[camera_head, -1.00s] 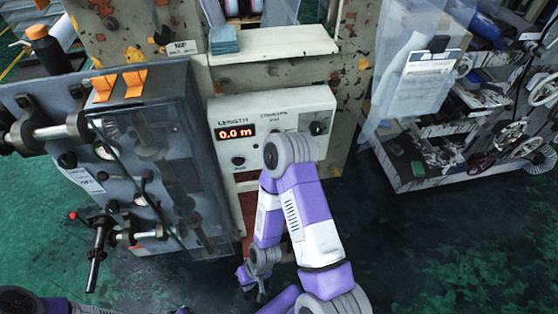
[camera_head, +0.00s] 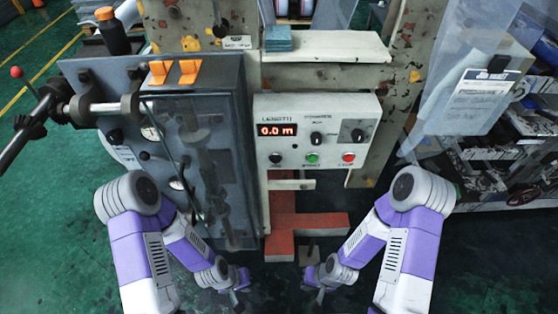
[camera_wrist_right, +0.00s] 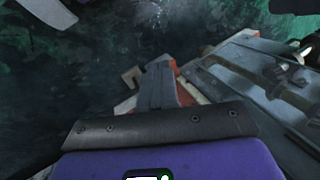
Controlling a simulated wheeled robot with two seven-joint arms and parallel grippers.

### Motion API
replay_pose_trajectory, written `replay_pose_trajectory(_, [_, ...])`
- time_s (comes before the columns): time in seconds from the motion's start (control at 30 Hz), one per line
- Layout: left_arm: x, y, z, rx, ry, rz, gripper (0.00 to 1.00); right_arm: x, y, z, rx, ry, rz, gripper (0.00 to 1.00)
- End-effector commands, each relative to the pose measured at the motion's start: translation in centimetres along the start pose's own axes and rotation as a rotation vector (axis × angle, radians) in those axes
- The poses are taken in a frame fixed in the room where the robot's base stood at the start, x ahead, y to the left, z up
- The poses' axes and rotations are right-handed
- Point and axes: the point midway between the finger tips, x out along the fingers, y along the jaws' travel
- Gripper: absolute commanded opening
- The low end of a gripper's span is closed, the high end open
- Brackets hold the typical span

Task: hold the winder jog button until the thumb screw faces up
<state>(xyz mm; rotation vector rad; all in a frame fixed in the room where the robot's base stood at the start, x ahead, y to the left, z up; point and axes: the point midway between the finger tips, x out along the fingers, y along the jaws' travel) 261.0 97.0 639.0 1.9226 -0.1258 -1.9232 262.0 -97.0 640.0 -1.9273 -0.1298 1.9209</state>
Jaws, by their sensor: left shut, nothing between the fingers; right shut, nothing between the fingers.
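The winder control panel (camera_head: 340,110) is a pale box with a red display reading 0.0 m. A black button (camera_head: 276,158), labelled too small to read surely, sits at its lower left, beside a green button (camera_head: 312,158) and a red button (camera_head: 348,157). My left gripper (camera_head: 238,290) is low in the head view, below the grey cabinet, shut and empty. My right gripper (camera_head: 317,288) is low too, below the panel, shut and empty. Neither touches a button. I cannot pick out the thumb screw; a shaft (camera_head: 105,106) shows at the upper left.
A lever with a red knob (camera_head: 16,72) is at far left. An orange-red base piece (camera_head: 320,223) lies below the panel. A cluttered cart (camera_head: 490,180) is at right.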

Motion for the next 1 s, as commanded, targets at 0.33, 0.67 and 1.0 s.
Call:
replay_pose_trajectory(0.33, [3.6, -1.3, -0.2, 0.0, 0.0, 0.0, 0.0, -5.8, -7.3, -10.4, -0.313, 0.349, -0.082, 0.0])
replay_pose_trajectory(0.67, [6.9, -2.5, -0.3, 0.0, 0.0, 0.0, 0.0, -17.6, -18.7, -14.1, -0.675, 0.745, -0.215, 0.0])
replay_pose_trajectory(1.0, [7.3, -2.7, -0.3, 0.001, 0.0, 0.0, 0.0, -20.9, -21.1, -13.6, -0.753, 0.833, -0.248, 0.0])
